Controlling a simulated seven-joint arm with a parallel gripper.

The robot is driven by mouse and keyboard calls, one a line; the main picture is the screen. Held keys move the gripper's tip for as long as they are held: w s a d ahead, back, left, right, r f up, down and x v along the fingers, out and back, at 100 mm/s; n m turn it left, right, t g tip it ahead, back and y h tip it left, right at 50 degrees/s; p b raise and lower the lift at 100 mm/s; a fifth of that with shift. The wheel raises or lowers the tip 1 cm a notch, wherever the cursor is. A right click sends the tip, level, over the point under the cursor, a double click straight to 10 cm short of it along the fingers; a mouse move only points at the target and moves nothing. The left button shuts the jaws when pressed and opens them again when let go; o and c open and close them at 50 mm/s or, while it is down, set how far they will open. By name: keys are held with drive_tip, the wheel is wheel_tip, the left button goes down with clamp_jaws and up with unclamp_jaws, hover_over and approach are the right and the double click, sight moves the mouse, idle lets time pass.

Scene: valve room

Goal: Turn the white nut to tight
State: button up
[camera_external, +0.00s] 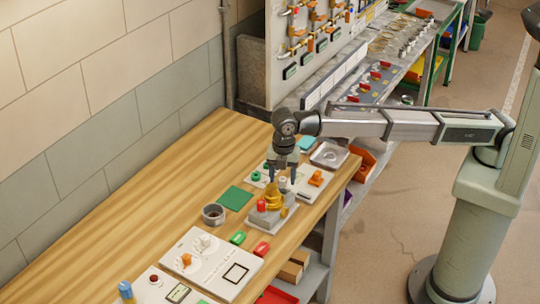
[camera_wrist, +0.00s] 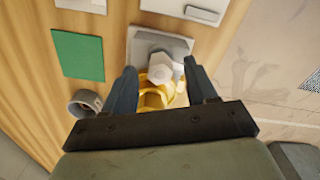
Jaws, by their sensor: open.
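The white nut (camera_wrist: 160,66) shows in the wrist view as a pale faceted piece on top of a brass-yellow fitting (camera_wrist: 152,98). The fitting stands on a light grey base plate (camera_wrist: 142,38). In the external view the yellow fitting (camera_external: 273,196) is on the near right of the bench, with a small white piece (camera_external: 283,183) beside it, probably the nut. My gripper (camera_wrist: 160,68) is open, with one finger on each side of the nut and fitting. In the external view my gripper (camera_external: 282,178) points down over them. Whether a finger touches the nut cannot be told.
A green square (camera_external: 235,198) and a grey ring (camera_external: 213,214) lie left of the fitting. A white panel (camera_external: 222,278) with knobs lies nearer the camera. A metal tray (camera_external: 329,154) sits behind, near the bench's right edge. The left of the wooden bench (camera_external: 130,200) is clear.

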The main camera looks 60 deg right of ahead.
drive_tip(key=shift+f, duration=0.55)
drive_tip(key=shift+c, duration=0.3)
drive_tip(key=c, duration=1)
